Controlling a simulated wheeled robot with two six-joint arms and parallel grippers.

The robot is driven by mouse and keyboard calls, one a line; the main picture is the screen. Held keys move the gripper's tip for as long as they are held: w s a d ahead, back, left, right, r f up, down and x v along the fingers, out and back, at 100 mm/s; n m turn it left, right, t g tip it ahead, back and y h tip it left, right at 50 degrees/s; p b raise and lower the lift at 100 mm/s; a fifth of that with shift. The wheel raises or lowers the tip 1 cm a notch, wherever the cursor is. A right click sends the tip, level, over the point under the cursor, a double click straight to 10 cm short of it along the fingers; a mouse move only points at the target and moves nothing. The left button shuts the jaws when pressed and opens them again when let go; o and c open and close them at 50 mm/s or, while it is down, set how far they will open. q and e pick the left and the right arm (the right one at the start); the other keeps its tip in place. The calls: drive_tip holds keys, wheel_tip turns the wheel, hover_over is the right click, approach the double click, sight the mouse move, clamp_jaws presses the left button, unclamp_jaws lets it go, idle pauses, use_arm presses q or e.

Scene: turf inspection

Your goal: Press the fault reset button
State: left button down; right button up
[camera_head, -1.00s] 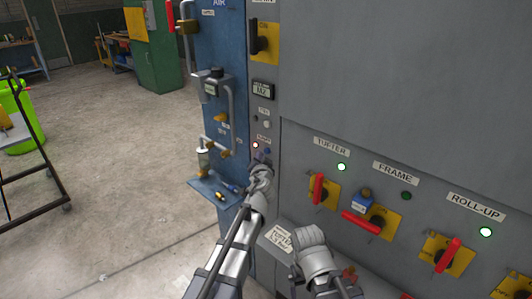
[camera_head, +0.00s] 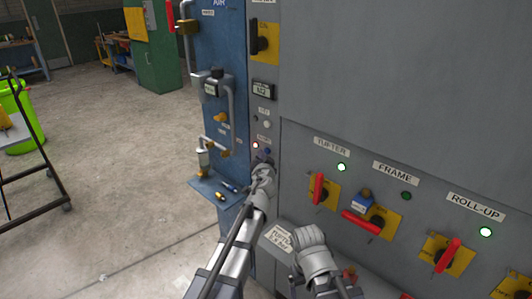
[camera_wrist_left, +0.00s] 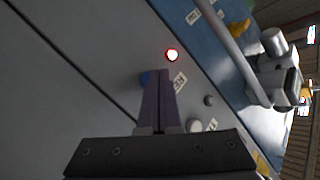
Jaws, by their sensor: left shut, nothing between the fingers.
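My left gripper (camera_head: 264,160) is shut and empty, with its tips close to the grey panel, below a small glowing red lamp (camera_head: 255,145). In the left wrist view, the closed fingers (camera_wrist_left: 159,76) point at the panel. A blue button (camera_wrist_left: 145,78) shows beside the fingertips, partly hidden behind them. A white label (camera_wrist_left: 180,83) starting with "RE" is on the other side of the fingers. The red lamp also shows in this view (camera_wrist_left: 172,55), apart from the fingers. I cannot tell whether the tips touch the button.
A blue air panel (camera_head: 226,60) with pipes and a small shelf (camera_head: 208,187) stands just left. Red-handled switches (camera_head: 318,188) on yellow plates sit to the right, with a blue padlock-like block (camera_head: 362,201) among them. A cart (camera_head: 30,180) stands at far left on open floor.

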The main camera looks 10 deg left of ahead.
use_arm(q)
drive_tip(key=shift+w+d, duration=0.3)
drive_tip(key=shift+w, duration=0.1)
idle(0.7)
idle(0.3)
drive_tip(key=shift+s+a, duration=0.55)
drive_tip(key=shift+s, duration=0.2)
drive_tip(key=s+a, duration=0.1)
drive_tip(key=s, duration=0.1)
drive_tip(key=s+a, duration=0.2)
idle(0.4)
idle(0.5)
